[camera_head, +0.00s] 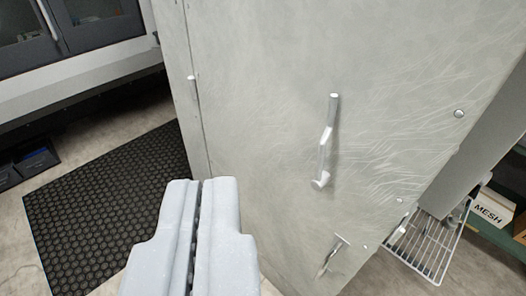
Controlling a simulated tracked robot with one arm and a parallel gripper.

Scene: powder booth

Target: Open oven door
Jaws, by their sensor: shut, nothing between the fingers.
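A large pale grey, scratched metal panel (265,110) fills the middle of the view; I cannot tell for certain whether it is the oven door. A bent silver handle (326,142) is fixed on it, right of centre. A smaller silver handle or hook (331,258) sits lower on the panel. My gripper (201,185) is at the bottom, left of both handles. Its two pale fingers are together with nothing between them. It appears apart from the handles. The near ends of the fingers run out of the frame.
A black perforated mat (105,205) lies on the floor at left. A cabinet with dark doors (75,30) stands at top left, with dark bins (35,163) below. At right are a wire rack (425,243), a box marked MESH (489,212) and a green shelf (492,238).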

